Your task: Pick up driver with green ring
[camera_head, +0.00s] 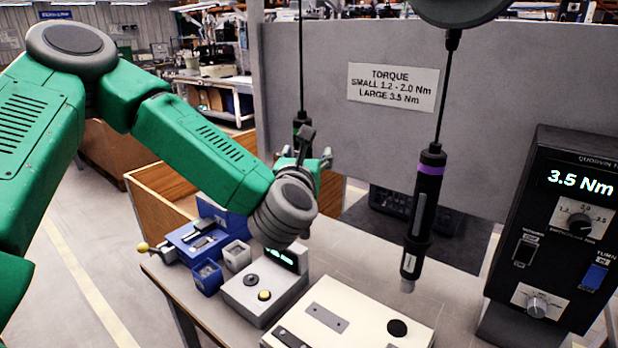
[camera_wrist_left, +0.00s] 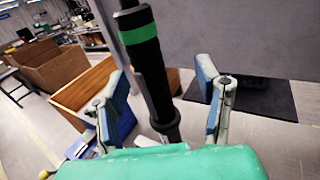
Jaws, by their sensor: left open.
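The driver with the green ring (camera_wrist_left: 139,35) hangs in the left wrist view, black with a green band near its top. It slants slightly and appears between my two fingers, with space on both sides. In the head view this driver (camera_head: 302,120) hangs on a cable, and my left arm's end hides most of it. My left gripper (camera_wrist_left: 165,85) is open, its blue-padded fingers apart and not visibly touching the driver. It also shows in the head view (camera_head: 312,160), partly hidden by its wrist. My right gripper is in neither view.
A driver with a purple ring (camera_head: 423,205) hangs to the right. A torque controller (camera_head: 555,230) reading 3.5 Nm stands at the far right. Blue bins (camera_head: 207,277), a grey box with buttons (camera_head: 262,290) and a white panel (camera_head: 345,325) sit on the table. A grey partition stands behind.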

